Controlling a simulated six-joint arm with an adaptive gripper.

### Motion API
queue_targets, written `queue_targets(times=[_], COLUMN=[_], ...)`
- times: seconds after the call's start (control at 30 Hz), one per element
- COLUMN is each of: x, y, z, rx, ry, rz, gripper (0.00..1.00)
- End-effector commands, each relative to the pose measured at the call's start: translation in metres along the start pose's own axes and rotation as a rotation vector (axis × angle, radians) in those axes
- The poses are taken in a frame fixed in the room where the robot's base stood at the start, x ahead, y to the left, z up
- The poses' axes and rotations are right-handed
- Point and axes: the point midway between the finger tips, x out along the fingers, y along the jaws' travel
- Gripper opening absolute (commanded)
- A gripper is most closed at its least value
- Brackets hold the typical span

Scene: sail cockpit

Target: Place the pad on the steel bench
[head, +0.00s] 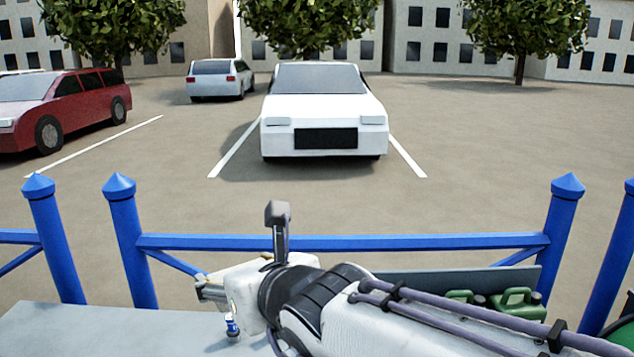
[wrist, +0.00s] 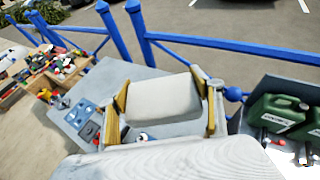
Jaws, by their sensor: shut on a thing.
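A pale grey-white pad (wrist: 163,97), a rounded block, lies between the two yellow-lined fingers of my gripper (wrist: 166,88) in the wrist view. My gripper is shut on it, with a finger at each side. The flat grey steel bench (wrist: 108,76) spreads beneath and behind the pad. The bench top also shows at the lower left of the head view (head: 95,332). The pad appears to be over the bench, but I cannot tell how high. In the head view my arm and gripper mostly hide the pad.
Blue fittings (wrist: 87,112) lie on the bench left of my gripper. A wooden box of colourful items (wrist: 45,75) stands farther left. Green jerrycans (wrist: 275,115) sit in a grey bin at the right. A blue railing (head: 340,242) runs behind, with parked cars beyond.

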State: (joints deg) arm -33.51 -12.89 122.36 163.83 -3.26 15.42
Motion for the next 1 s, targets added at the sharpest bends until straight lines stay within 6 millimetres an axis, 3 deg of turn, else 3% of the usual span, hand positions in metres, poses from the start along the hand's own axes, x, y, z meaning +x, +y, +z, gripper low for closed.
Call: queue_targets(times=[0.2, 0.4, 1.0], x=[-0.034, -0.055, -0.062], y=[0.043, 0.065, 0.072], z=[0.018, 0.026, 0.028], rx=[-0.019, -0.029, -0.033], ry=[-0.007, -0.006, -0.005], rz=[0.068, 0.105, 0.117], gripper=[0.44, 0.44, 0.44])
